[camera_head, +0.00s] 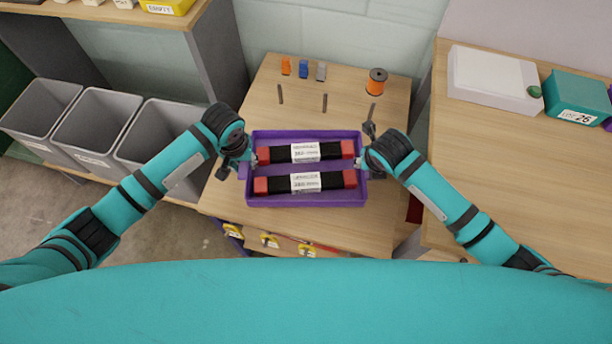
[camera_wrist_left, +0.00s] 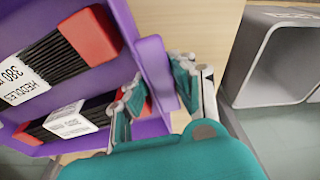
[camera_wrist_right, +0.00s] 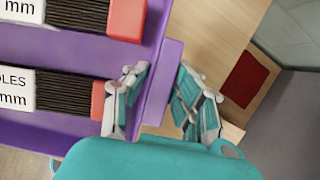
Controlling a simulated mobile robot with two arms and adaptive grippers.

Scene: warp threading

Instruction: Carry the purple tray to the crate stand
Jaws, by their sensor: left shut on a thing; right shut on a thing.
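The purple tray (camera_head: 306,202) is in the middle of the head view, above or on a wooden table; I cannot tell if it touches the top. Two black bundles with red ends and white labels, an upper one (camera_head: 330,151) and a lower one (camera_head: 330,181), lie in it side by side. My left gripper (camera_head: 248,158) is shut on the tray's left wall, which shows purple between its fingers in the left wrist view (camera_wrist_left: 158,72). My right gripper (camera_head: 364,160) is shut on the right wall, seen in the right wrist view (camera_wrist_right: 160,85).
The wooden table (camera_head: 390,210) holds an orange spool (camera_head: 376,81), small coloured blocks (camera_head: 304,69) and thin dark pegs (camera_head: 325,102) behind the tray. Grey bins (camera_head: 88,125) stand at the left. At the right, another worktop (camera_head: 500,170) holds a white box (camera_head: 490,78) and a teal box (camera_head: 578,97).

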